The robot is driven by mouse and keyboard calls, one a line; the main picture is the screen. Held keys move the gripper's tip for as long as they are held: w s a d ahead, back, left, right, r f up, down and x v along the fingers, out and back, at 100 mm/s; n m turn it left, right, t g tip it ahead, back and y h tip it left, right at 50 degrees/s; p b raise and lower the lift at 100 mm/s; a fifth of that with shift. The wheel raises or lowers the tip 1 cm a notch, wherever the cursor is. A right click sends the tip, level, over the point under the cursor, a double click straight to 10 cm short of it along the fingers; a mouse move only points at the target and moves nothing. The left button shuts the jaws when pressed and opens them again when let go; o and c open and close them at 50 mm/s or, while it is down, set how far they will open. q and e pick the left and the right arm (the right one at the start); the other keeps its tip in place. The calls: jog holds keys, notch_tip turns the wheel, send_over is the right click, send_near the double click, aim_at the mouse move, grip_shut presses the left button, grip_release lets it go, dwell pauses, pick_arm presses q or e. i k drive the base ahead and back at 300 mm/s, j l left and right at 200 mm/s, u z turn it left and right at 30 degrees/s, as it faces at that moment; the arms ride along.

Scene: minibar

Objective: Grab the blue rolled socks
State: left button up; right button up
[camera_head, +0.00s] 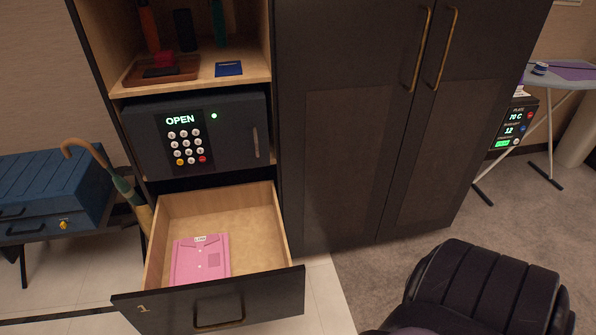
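I cannot make out blue rolled socks for certain. A flat blue item (228,68) lies on the shelf above the safe. Neither of my grippers is in view.
The safe (235,138) reads OPEN, its door closed or nearly so. A tall dark cabinet (345,150) stands in the middle with closed doors. A dark padded object (485,290) fills the lower right. Blue luggage (50,190) and an umbrella (122,187) stand left. Carpet (400,255) is clear.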

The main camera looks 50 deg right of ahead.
aim_at(540, 69)
jog(key=z, duration=2.85)
jog(key=i+l+z, duration=0.35)
jog(key=i, duration=0.7)
jog(key=i+z, duration=0.3)
jog(key=i, duration=0.8)
jog(key=i+l+u, duration=0.2)
jog(key=i, duration=0.35)
jog(key=i+u, duration=0.25)
jog(key=i, duration=0.3)
jog(key=i+l+u, duration=0.2)
jog(key=i+l, duration=0.15)
jog(key=i, duration=0.15)
